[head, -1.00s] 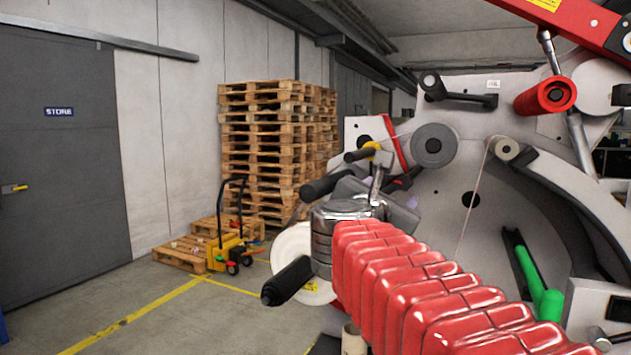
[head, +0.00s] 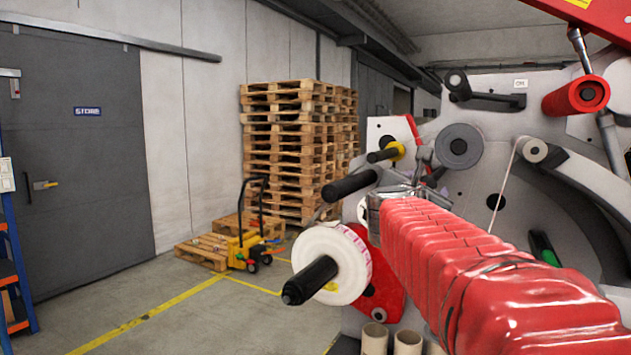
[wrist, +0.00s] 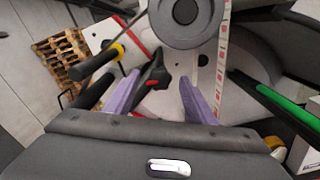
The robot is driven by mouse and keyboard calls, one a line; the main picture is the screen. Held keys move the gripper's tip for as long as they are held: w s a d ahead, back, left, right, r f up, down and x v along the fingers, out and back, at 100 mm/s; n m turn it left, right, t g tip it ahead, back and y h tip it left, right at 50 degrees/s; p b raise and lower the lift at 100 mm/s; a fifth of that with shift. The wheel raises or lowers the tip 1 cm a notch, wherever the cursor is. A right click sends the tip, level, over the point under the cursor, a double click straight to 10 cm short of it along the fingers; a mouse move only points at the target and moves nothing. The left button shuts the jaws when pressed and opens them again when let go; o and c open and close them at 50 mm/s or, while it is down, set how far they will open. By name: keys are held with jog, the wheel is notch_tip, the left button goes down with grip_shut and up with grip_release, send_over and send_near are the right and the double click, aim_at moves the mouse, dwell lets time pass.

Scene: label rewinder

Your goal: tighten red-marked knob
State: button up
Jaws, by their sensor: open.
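The knob (wrist: 153,80) is black with a small red mark, on the pale machine face in the wrist view. My gripper (wrist: 160,77) has two purple fingers, spread apart. The knob shows between them, closer to the left finger. I cannot tell how far the fingertips are from it in depth, and no grip on it shows. In the head view my red-sleeved arm reaches toward the machine and hides most of the gripper. A dark piece that may be the knob (head: 434,177) shows just beyond the arm's end.
A grey roller (wrist: 187,18) sits close above the fingers. A yellow-collared black bar (wrist: 95,65) juts out at left. A white label roll (head: 338,262) on a black spindle stands left of my arm. A green-handled part (wrist: 283,98) is at right. Pallets (head: 290,150) stand behind.

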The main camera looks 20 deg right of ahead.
aim_at(428, 184)
jog(key=shift+x, duration=1.8)
jog(key=c, duration=1)
